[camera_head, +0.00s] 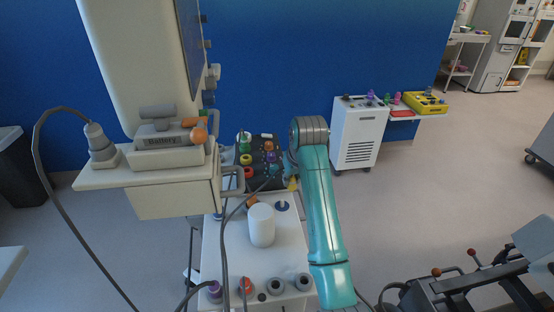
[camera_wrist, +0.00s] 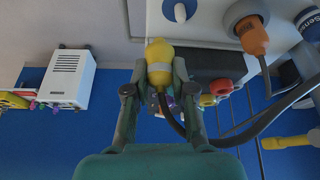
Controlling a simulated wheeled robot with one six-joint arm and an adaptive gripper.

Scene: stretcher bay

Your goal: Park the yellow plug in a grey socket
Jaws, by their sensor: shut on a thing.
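The yellow plug (camera_wrist: 160,62) with a grey band is between the fingers of my gripper (camera_wrist: 158,85) in the wrist view. My gripper is shut on it, and a dark cable runs from the plug to the right. In the head view a bit of the yellow plug (camera_head: 293,184) shows left of my arm, above the right edge of the white cart (camera_head: 235,248); my fingers are mostly hidden there. Two grey ring-shaped sockets (camera_head: 275,287) (camera_head: 303,281) at the cart's front look empty. Beside them are a purple plug (camera_head: 215,290) and an orange plug (camera_head: 245,287).
A white cylinder (camera_head: 262,225) stands on the cart. A dark rack (camera_head: 272,183) with several coloured pieces lies behind it. A grey device on a shelf (camera_head: 150,178) and hanging cables are at left. A white cabinet (camera_head: 358,133) stands behind, right; a dark stretcher frame (camera_head: 460,288) is front right.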

